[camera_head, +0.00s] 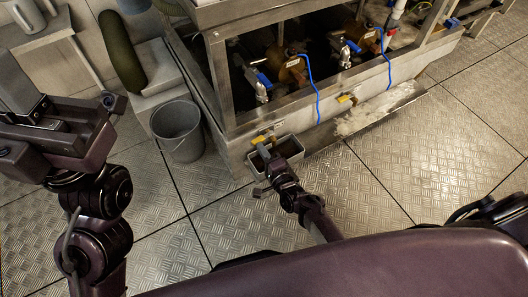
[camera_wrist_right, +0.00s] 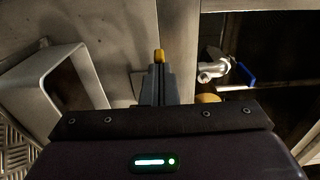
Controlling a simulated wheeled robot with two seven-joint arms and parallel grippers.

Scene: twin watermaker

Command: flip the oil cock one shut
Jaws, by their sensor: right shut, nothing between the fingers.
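A yellow-handled cock (camera_head: 259,140) sits low on the front of the steel frame, above a small grey drip box. I take it as oil cock one, though no label is readable. My right gripper (camera_head: 263,152) is at this cock, shut with nothing held. In the right wrist view the closed fingers (camera_wrist_right: 159,85) point at the yellow handle tip (camera_wrist_right: 159,56), just beyond the fingertips; I cannot tell if they touch. A second yellow-handled cock (camera_head: 345,98) is further right. My left arm is at the left edge; its jaw state does not show.
The grey drip box (camera_head: 296,158) stands under the cock; its wall also shows in the wrist view (camera_wrist_right: 55,85). A grey bucket (camera_head: 178,130) stands left of it. Blue-handled valves (camera_head: 262,80) are inside the frame. The tiled floor (camera_head: 420,150) at right is mostly clear.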

